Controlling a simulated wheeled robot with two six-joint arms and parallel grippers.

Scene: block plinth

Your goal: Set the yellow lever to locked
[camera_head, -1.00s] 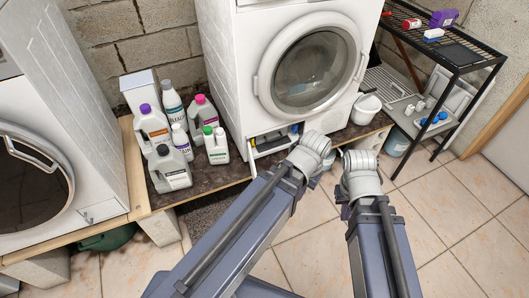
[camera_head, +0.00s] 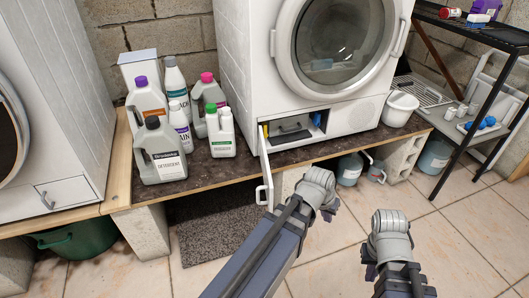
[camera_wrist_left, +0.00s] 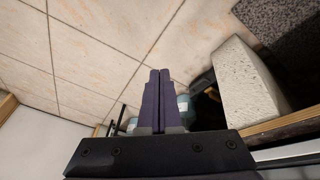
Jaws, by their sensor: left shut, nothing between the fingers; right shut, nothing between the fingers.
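A small yellow part (camera_head: 266,131), possibly the lever, shows at the left end of the open compartment (camera_head: 312,126) low on the washing machine (camera_head: 246,75). Its shape and setting are too small to tell. The compartment's white flap (camera_head: 265,172) stands swung open at the left. My left gripper (camera_head: 328,213) is in front of and below the compartment, right of the flap and apart from it. In the left wrist view its two fingers (camera_wrist_left: 160,72) are together with nothing between them. My right gripper (camera_head: 369,268) is shut and empty over the floor, further right.
The machine stands on a plinth with a dark top (camera_head: 215,170). Several bottles, including a grey detergent jug (camera_head: 160,150), stand left of it. The tiled floor in front is clear.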

